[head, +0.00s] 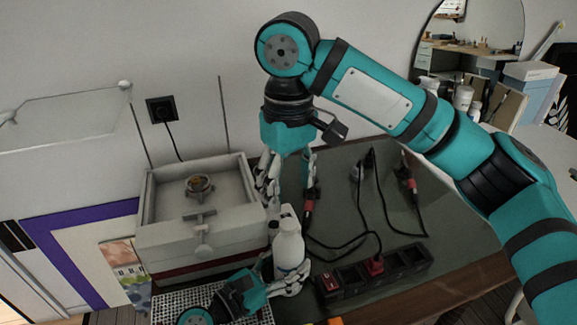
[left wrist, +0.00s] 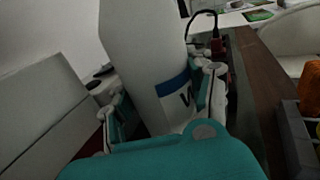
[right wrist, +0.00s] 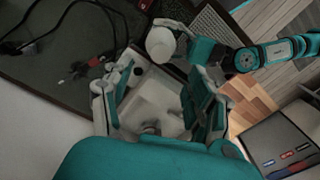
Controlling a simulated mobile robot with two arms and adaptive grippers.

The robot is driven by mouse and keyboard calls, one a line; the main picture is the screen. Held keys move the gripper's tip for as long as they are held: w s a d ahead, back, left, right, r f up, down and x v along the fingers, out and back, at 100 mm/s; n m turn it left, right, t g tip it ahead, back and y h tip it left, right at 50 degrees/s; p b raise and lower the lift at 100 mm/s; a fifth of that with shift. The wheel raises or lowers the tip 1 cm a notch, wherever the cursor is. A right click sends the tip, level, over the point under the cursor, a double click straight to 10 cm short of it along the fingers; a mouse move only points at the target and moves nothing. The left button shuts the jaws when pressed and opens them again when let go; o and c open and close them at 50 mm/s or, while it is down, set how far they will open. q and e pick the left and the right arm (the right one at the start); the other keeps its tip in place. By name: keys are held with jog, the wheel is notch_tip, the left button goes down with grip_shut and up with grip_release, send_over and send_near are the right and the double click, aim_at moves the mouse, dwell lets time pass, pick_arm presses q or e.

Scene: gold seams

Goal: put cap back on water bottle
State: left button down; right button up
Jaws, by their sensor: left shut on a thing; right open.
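The white water bottle (head: 290,250) stands upright in the head view, beside the grey box. In the left wrist view the bottle (left wrist: 148,60) shows a blue band and part of a letter. My left gripper (head: 290,283) is shut around its lower part; its fingers flank the bottle in the left wrist view (left wrist: 168,108). My right gripper (head: 288,193) is open, pointing down above the bottle. In the right wrist view the bottle's pale round top (right wrist: 160,42) lies beyond the open, empty fingers (right wrist: 165,76). I cannot make out a separate cap.
A grey box (head: 200,240) with a small ring-shaped item (head: 200,185) on top stands left of the bottle. A power strip (head: 375,272) with black cables lies to the right. A perforated tray (head: 255,312) is at the front.

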notch_tip(320, 180, up, 4)
jog(key=shift+f, duration=0.1)
pick_arm(q)
jog(key=shift+c, duration=2)
grip_release()
jog(key=v, duration=1.2)
